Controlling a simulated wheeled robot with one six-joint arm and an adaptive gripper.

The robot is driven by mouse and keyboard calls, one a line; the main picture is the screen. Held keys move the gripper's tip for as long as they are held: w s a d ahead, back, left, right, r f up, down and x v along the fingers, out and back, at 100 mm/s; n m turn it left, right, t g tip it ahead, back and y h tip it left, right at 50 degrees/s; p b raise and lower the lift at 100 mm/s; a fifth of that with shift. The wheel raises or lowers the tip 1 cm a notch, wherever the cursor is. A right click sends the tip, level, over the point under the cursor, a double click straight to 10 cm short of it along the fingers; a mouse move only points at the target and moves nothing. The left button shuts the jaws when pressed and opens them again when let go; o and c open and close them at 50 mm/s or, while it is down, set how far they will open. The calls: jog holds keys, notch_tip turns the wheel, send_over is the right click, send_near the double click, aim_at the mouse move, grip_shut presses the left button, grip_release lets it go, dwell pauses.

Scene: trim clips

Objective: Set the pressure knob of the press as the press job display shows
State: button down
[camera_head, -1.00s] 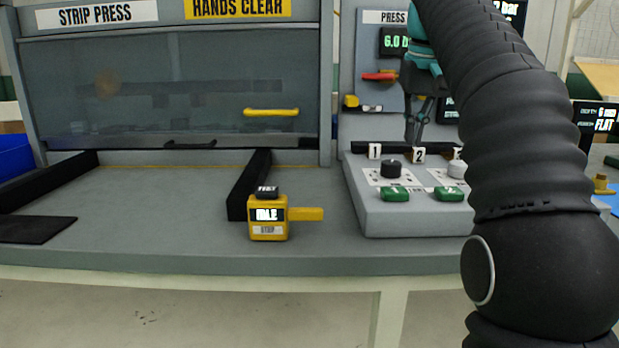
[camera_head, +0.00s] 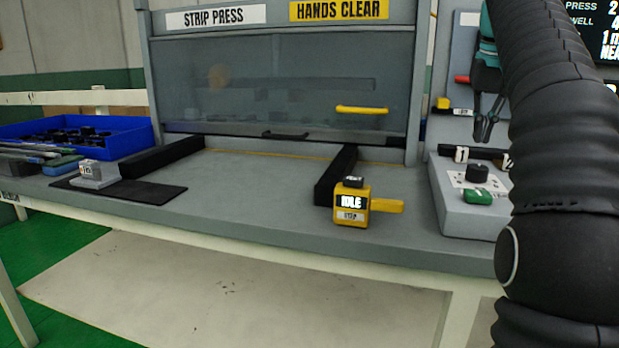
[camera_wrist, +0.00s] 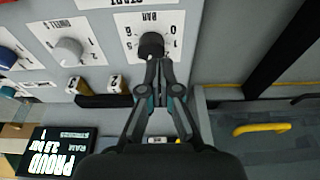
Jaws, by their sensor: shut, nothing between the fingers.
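The black pressure knob (camera_head: 477,173) stands on the grey console at right. In the wrist view, this knob (camera_wrist: 152,45) sits on a white scale card marked BAR; its setting is too unclear to read. My gripper (camera_head: 485,132) is above the console; in the wrist view, its fingertips (camera_wrist: 159,68) are together, empty, and overlap the knob's lower edge. I cannot tell whether they touch it. The press job display (camera_head: 598,25) is cut off at the upper right, showing PRESS 2, WELL 4, 1 m and NEA; my arm hides part.
A grey DWELL S knob (camera_wrist: 68,50) is beside it. A green button (camera_head: 477,196) is in front. A yellow IDLE box (camera_head: 352,204) with a side lever is on the bench. The strip press (camera_head: 280,85) has a closed clear guard. A black screen (camera_wrist: 50,152) reads PROUD.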

jog(key=shift+s+a+b+x, duration=0.1)
jog(key=shift+s+b+x, duration=0.15)
jog(key=shift+x, duration=0.85)
jog(key=shift+s+a+b+x, duration=0.1)
jog(key=shift+s+b+x, duration=0.15)
jog(key=shift+x, duration=0.85)
jog(key=shift+s+a+b+x, duration=0.15)
jog(key=shift+b+x, duration=0.2)
jog(key=shift+x, duration=0.8)
jog(key=shift+s+d+f+p, duration=0.1)
jog(key=shift+s+d+p, duration=0.2)
jog(key=shift+d+p, duration=0.5)
jog(key=shift+s+d, duration=0.1)
jog(key=shift+d, duration=0.55)
jog(key=shift+s, duration=0.15)
jog(key=shift+s, duration=0.2)
jog(key=w+v, duration=0.1)
jog(key=v, duration=0.4)
jog(key=shift+d+r, duration=0.25)
jog(key=shift+r, duration=0.35)
